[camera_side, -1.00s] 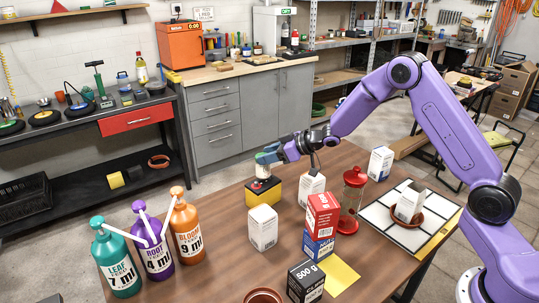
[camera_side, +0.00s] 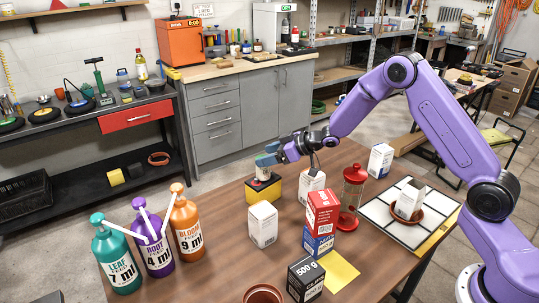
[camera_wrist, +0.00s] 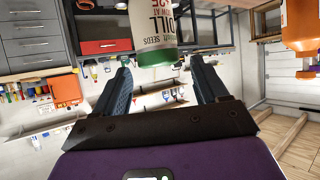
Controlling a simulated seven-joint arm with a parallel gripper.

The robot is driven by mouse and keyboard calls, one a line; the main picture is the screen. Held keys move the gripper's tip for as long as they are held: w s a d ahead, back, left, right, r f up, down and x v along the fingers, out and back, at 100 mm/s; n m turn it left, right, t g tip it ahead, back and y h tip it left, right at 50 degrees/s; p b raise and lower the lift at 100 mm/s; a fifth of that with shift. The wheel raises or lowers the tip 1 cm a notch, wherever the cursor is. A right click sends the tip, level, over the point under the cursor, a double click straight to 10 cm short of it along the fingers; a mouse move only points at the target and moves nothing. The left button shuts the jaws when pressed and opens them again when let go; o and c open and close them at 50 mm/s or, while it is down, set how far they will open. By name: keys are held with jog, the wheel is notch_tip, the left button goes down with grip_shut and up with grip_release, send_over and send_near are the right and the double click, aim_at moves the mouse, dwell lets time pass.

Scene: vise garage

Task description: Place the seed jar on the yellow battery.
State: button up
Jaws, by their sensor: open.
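The seed jar (camera_side: 263,173) has a pale label and stands upright on top of the yellow battery (camera_side: 260,191) near the table's back edge. In the wrist view the jar (camera_wrist: 153,28) appears upside down, with its green lid and dill seeds label. My gripper (camera_side: 267,158) is at the jar's upper part in the side view and hides much of its lid. In the wrist view my gripper (camera_wrist: 158,67) is open, its blue fingers spread wide. The jar's lid lies around their tips, with visible gaps on both sides.
White boxes (camera_side: 263,225) stand close to the battery. A red box (camera_side: 323,210) sits on a blue box (camera_side: 318,243), near a red-lidded canister (camera_side: 352,190). Several pump bottles (camera_side: 186,225) stand at left. A tiled board (camera_side: 385,218) holds a red dish at right.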

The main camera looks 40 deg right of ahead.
jog(key=shift+r, duration=0.1)
jog(key=shift+r, duration=0.3)
jog(key=v, duration=0.8)
jog(key=s+a+r+n+g+h, duration=0.15)
jog(key=s+a, duration=0.25)
jog(key=s, duration=0.4)
jog(key=s+a+r+n+g+h, duration=0.15)
jog(key=s+a, duration=0.25)
jog(key=s, duration=0.5)
jog(key=s+d+n+g+h, duration=0.1)
jog(key=s+d+g, duration=0.1)
jog(key=s, duration=1)
jog(key=s+d+r+n+g+h, duration=0.1)
jog(key=s+g, duration=0.4)
jog(key=s, duration=0.8)
jog(key=shift+d+n+h, duration=0.4)
jog(key=shift+d+h, duration=0.3)
jog(key=shift+d, duration=0.1)
